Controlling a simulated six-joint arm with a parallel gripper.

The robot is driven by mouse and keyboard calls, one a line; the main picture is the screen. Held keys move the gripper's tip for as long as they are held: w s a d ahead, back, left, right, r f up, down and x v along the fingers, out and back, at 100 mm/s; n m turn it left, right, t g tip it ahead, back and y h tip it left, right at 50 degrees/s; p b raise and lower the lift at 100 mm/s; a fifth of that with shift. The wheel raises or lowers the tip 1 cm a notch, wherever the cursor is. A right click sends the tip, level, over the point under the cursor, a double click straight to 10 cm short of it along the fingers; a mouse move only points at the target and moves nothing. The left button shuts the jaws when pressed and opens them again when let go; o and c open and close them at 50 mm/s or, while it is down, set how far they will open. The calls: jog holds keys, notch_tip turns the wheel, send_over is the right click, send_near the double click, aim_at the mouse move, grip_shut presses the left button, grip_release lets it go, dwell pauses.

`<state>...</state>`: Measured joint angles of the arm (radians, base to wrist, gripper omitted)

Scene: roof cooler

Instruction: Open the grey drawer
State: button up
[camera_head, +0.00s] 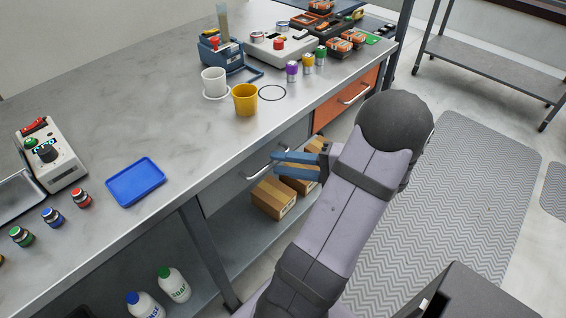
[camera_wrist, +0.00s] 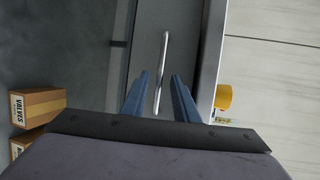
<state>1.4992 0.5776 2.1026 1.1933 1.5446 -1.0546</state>
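The grey drawer (camera_head: 232,180) is under the workbench, left of the orange drawer, and looks shut. Its silver bar handle (camera_head: 264,162) runs along its front. In the wrist view the handle (camera_wrist: 163,75) stands nearly upright in the picture, and its near end lies between the two blue fingers. My gripper (camera_head: 274,164) is at the right part of the drawer front, close to the handle. In the wrist view my gripper (camera_wrist: 160,78) is open, with a gap on both sides of the handle. I cannot tell whether the fingers reach past the bar.
The orange drawer (camera_head: 346,100) with its own handle is to the right. Cardboard boxes (camera_head: 273,198) stand on the shelf below. A yellow cup (camera_head: 245,100), a white cup (camera_head: 213,82) and a blue tray (camera_head: 135,182) are on the benchtop. Grey matting (camera_head: 460,200) covers open floor at right.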

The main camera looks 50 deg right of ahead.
jog(key=shift+w, duration=0.2)
grip_shut()
dwell(1.4)
